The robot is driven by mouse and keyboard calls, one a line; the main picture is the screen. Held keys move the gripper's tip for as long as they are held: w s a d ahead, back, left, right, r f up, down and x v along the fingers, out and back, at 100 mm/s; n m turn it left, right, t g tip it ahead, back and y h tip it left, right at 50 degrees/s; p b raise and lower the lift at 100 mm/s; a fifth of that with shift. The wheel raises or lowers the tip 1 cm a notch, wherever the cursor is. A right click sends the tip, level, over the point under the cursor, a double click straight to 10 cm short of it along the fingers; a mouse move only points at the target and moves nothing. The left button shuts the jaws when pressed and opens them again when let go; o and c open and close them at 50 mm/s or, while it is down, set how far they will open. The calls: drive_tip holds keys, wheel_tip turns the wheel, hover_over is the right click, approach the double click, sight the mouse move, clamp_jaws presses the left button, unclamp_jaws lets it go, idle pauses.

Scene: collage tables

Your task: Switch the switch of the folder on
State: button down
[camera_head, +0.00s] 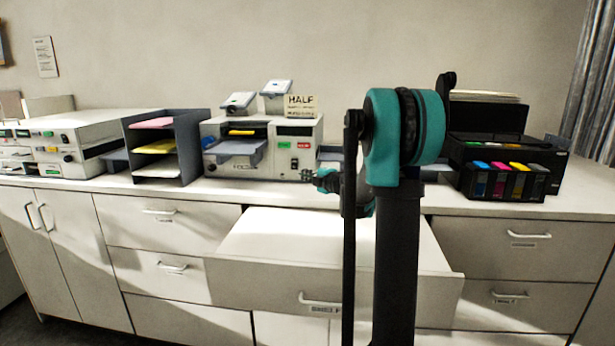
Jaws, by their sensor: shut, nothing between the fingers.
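The folder (222,166) is a pale boxy machine on the counter, left of my arm. A grey tray with a yellow item is on its front, and a sign reading "HALF" stands on top. Its right front panel has green and red labels and a small dark switch (294,164); whether the switch is on or off is too small to tell.
A drawer (330,285) stands open below the folder and my arm. A paper sorter (165,180) stands left of the folder, with another pale machine (70,145) beyond. A black printer (500,150) with colored ink tanks stands at the right.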

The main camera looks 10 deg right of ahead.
sight(294, 169)
drive_tip(key=x, duration=0.5)
drive_tip(key=shift+w+a, duration=0.15)
drive_tip(key=shift+w, duration=0.05)
drive_tip(key=w, duration=0.3)
drive_tip(key=shift+w+d+f, duration=0.1)
drive_tip(key=shift+d+f, duration=0.15)
drive_tip(key=shift+d, duration=0.15)
drive_tip(key=shift+w+d, duration=0.15)
drive_tip(key=shift+w, duration=0.35)
drive_tip(key=shift+f, duration=0.1)
drive_tip(key=shift+w+d+f, duration=0.1)
drive_tip(key=shift+w+d, duration=0.05)
drive_tip(key=shift+w, duration=0.2)
drive_tip(key=shift+s, duration=0.1)
